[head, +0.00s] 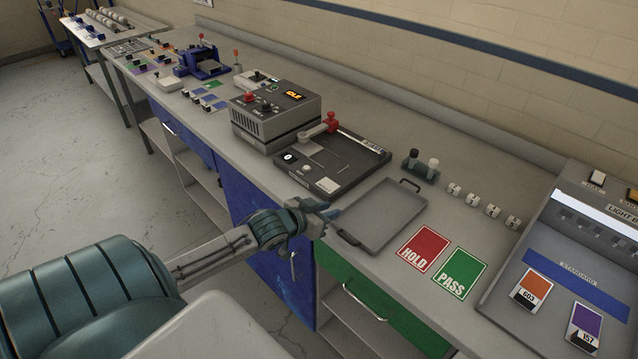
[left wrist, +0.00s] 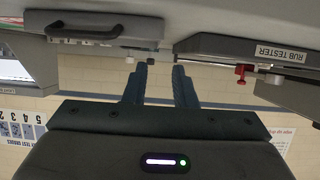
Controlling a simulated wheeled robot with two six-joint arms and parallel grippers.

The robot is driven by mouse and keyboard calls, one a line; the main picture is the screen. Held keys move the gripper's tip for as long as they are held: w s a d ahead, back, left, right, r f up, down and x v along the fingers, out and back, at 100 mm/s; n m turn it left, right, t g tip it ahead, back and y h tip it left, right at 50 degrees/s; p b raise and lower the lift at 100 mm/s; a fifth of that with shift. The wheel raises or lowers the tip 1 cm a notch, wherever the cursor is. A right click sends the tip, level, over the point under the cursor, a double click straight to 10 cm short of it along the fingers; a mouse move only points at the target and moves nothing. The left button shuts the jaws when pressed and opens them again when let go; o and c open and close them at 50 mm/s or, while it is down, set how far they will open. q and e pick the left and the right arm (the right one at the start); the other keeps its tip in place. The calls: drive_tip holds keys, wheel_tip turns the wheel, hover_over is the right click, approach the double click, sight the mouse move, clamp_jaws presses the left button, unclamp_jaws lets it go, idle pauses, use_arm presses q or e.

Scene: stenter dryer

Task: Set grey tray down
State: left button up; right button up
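The grey tray (head: 385,214) lies flat on the bench top, empty, with a dark handle at its near end and another at its far end. In the left wrist view, a dark handle (left wrist: 88,33) and part of the tray show at the upper left. My left gripper (head: 330,212) is at the bench's front edge, just left of the near handle. In the left wrist view its two blue fingers (left wrist: 160,82) stand apart with nothing between them, and the handle is off to one side, clear of them. My right gripper is in neither view.
The rub tester (head: 345,165) stands close behind the tray on the left. Red HOLD (head: 423,250) and green PASS (head: 460,273) cards lie to its right. A dark holder with bottles (head: 421,168) and small numbered blocks (head: 485,206) are behind. A light box (head: 565,250) is far right.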

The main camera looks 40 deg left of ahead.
use_arm(q)
drive_tip(key=shift+v, duration=1.65)
